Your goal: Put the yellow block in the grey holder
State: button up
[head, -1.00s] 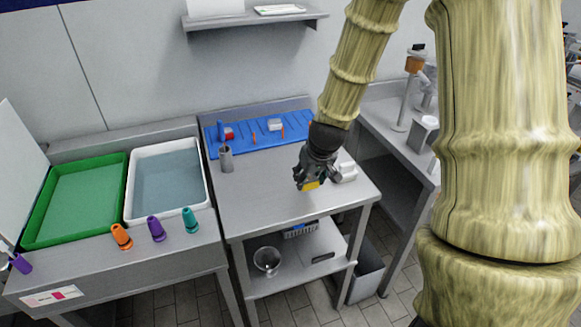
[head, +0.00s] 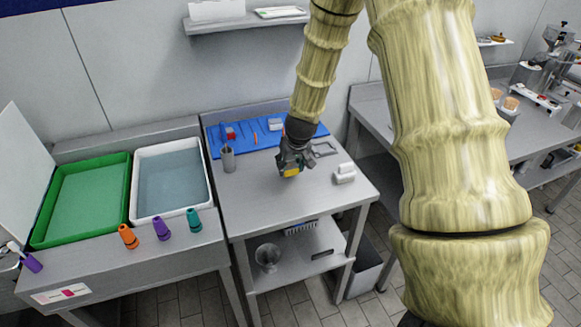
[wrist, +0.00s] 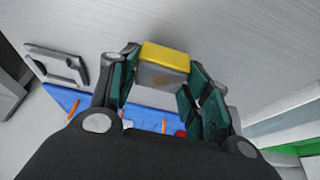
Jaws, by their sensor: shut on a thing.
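My gripper (head: 291,171) is shut on the yellow block (head: 291,172) above the middle of the steel table. In the wrist view the block (wrist: 165,54) sits between the green finger pads, with a yellow face and a duller greyish face showing. Two grey things could be the holder, and I cannot tell which: an upright grey cup (head: 228,160) to the left of my gripper, and a flat grey frame with an opening (head: 325,149) just right of and behind it. The frame also shows at left in the wrist view (wrist: 57,66).
A white object (head: 344,174) stands on the table to the right. A blue mat (head: 240,142) with small red, orange and white items lies at the back. Green (head: 85,202) and white (head: 168,214) trays and several coloured cones are at left. The table's front is clear.

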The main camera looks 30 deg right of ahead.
notch_tip(320, 180, down, 2)
jog(key=shift+d+f, duration=0.1)
dwell(0.4)
jog(key=o, duration=1)
jog(key=shift+f, duration=0.1)
